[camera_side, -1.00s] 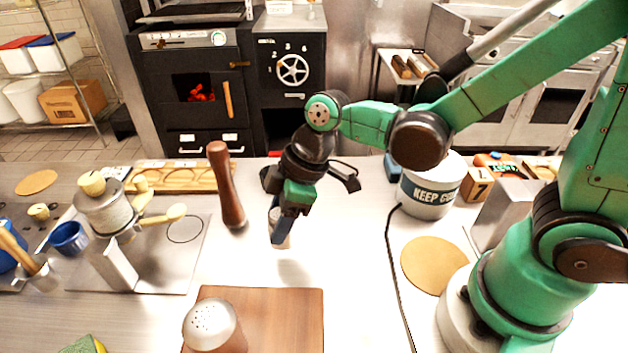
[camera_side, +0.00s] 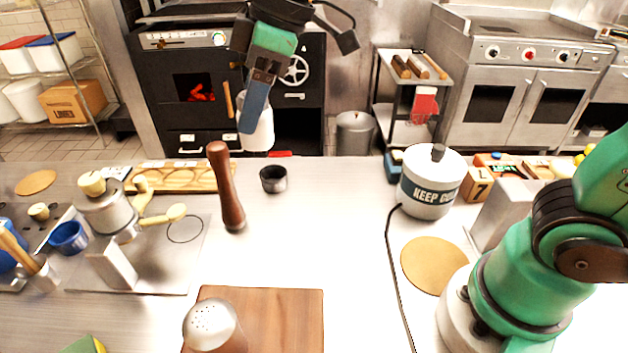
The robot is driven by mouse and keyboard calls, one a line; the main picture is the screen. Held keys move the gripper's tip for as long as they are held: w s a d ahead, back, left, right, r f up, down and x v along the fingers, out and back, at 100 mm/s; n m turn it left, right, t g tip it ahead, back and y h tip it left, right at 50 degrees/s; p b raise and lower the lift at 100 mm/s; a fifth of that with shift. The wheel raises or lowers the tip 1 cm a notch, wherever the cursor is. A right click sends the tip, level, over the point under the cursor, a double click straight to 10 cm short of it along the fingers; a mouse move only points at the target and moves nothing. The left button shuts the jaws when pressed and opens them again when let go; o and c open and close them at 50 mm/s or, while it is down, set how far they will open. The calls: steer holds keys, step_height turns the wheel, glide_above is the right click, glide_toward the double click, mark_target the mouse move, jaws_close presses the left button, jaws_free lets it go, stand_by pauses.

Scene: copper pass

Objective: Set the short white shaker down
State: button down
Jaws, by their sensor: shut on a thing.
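My gripper (camera_side: 257,105) is high above the back of the counter, in front of the black oven. It is shut on the short white shaker (camera_side: 259,132), which hangs well clear of the counter. The fingers hide part of the shaker's left side. Another shaker (camera_side: 211,326), with a silver perforated top, stands on the wooden board (camera_side: 285,310) at the front.
A tall brown pepper mill (camera_side: 226,190) stands below my gripper, slightly left. A small dark cup (camera_side: 273,179) sits to its right. The white pot (camera_side: 432,182) and a round tan mat (camera_side: 435,265) are farther right. The middle of the counter is clear.

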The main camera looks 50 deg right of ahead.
steer(key=w+a+m+t+h, duration=0.1)
steer(key=w+a+m, duration=0.1)
steer(key=w+a, duration=0.35)
steer(key=w+a+m, duration=0.2)
steer(key=w, duration=0.7)
step_height(320, 180, down, 20)
steer(key=shift+a, duration=0.15)
steer(key=shift+f, duration=0.15)
steer(key=shift+c, duration=1.6)
jaws_free()
steer(key=v, duration=1.2)
steer(key=shift+s, duration=0.15)
steer(key=shift+a, duration=0.15)
